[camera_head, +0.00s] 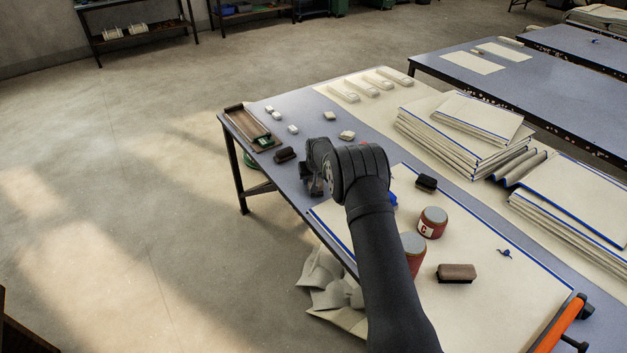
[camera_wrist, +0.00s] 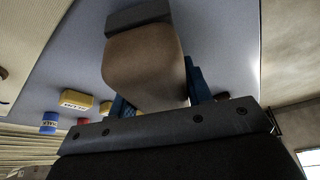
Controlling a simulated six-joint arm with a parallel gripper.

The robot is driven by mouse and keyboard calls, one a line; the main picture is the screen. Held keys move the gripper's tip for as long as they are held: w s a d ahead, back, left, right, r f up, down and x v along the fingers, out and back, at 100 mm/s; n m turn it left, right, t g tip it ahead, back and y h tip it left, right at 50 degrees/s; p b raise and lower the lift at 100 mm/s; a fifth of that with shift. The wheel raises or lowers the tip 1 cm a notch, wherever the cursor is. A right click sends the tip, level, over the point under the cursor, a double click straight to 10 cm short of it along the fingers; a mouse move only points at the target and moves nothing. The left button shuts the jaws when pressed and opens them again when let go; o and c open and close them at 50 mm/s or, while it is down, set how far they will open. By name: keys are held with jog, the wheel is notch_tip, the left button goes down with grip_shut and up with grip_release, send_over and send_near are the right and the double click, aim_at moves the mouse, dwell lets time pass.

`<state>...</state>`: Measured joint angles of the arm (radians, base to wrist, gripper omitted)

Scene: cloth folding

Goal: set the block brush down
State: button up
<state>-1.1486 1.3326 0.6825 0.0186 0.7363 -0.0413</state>
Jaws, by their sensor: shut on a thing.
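The block brush (camera_wrist: 145,68) fills the upper middle of the wrist view, a brown rounded block with a dark grey bristle strip at its far end. My gripper (camera_wrist: 160,92) is shut on it, with a blue finger on each side of the block. In the head view my gripper (camera_head: 316,178) is over the near-left edge of the blue-grey table (camera_head: 300,112). The held brush is mostly hidden there behind my wrist. I cannot tell the gap between brush and table.
A dark brush (camera_head: 285,154) lies just left of my gripper, near a wooden tray (camera_head: 238,112). Another dark brush (camera_head: 426,183), a brown brush (camera_head: 457,272) and red tins (camera_head: 432,222) are right of my arm. Folded cloth stacks (camera_head: 455,135) stand farther right. Small pale blocks (camera_head: 293,129) lie beyond.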

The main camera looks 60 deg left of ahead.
jog(key=shift+f, duration=0.3)
jog(key=o, duration=1)
jog(key=shift+f, duration=0.1)
jog(key=shift+o, duration=0.2)
jog(key=shift+r, duration=0.35)
jog(key=v, duration=1.1)
jog(key=shift+s+d+r, duration=0.1)
jog(key=shift+d+r, duration=0.2)
